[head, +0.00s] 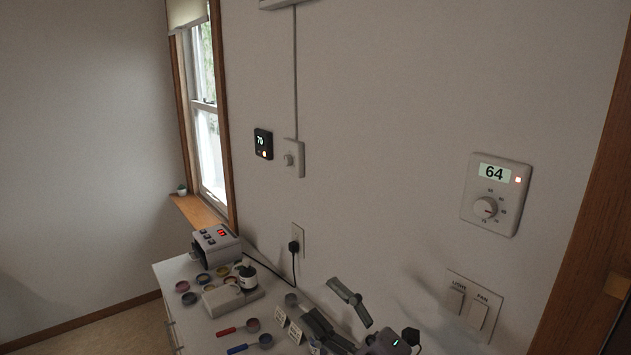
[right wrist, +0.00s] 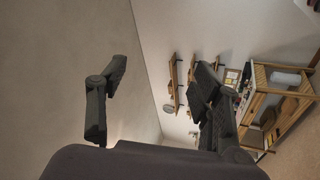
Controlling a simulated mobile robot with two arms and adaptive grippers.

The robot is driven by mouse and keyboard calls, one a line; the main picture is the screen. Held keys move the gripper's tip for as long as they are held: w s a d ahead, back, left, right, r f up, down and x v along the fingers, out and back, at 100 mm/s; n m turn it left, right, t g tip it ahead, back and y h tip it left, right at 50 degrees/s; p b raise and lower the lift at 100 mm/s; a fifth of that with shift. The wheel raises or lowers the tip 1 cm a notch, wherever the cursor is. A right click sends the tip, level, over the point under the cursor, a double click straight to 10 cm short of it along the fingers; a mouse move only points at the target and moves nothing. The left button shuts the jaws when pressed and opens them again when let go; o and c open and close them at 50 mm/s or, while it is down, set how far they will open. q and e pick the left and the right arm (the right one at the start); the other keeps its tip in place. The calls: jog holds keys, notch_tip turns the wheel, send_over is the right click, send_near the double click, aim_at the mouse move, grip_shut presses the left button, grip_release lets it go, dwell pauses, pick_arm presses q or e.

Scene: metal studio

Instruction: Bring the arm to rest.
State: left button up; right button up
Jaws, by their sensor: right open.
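My right gripper (head: 336,308) is at the bottom of the head view, in front of the wall and by the right end of the white cabinet top. Its two dark fingers are spread apart with nothing between them. The right wrist view also shows the fingers (right wrist: 160,85) wide apart and empty, with wall and distant furniture behind them. Most of my right arm is out of view below. My left gripper is in neither view.
The wall holds a thermostat (head: 495,195), a switch plate (head: 471,307) and an outlet (head: 297,245). A wooden shelf unit (right wrist: 275,110) stands far off.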

jog(key=w+d+f+m+t+h, duration=0.1)
jog(key=d+f+m+t+h, duration=0.15)
jog(key=d+m+h, duration=0.3)
jog(key=d+f+m+t+h, duration=0.1)
jog(key=d+m+t+h, duration=0.3)
jog(key=m, duration=0.3)
jog(key=s+d+f+m+g+h, duration=0.3)
jog(key=d+f+m+g+h, duration=0.15)
jog(key=f, duration=0.25)
jog(key=s+d+f+m+g+h, duration=0.3)
jog(key=d+f+m+h, duration=0.15)
jog(key=f, duration=0.25)
jog(key=s+f+g+y, duration=0.1)
jog(key=s+f+g, duration=0.45)
jog(key=s, duration=0.55)
jog(key=s+f+g+y, duration=0.1)
jog(key=s+f+g, duration=0.5)
jog(key=s, duration=0.5)
notch_tip(320, 180, down, 33)
jog(key=s+b, duration=0.2)
jog(key=b, duration=0.2)
jog(key=s+d+f+g+b, duration=0.1)
jog(key=s+d+f+b, duration=0.1)
jog(key=s+f, duration=1.4)
jog(key=shift+d+f, duration=0.25)
jog(key=shift+d, duration=0.2)
jog(key=shift+g, duration=0.25)
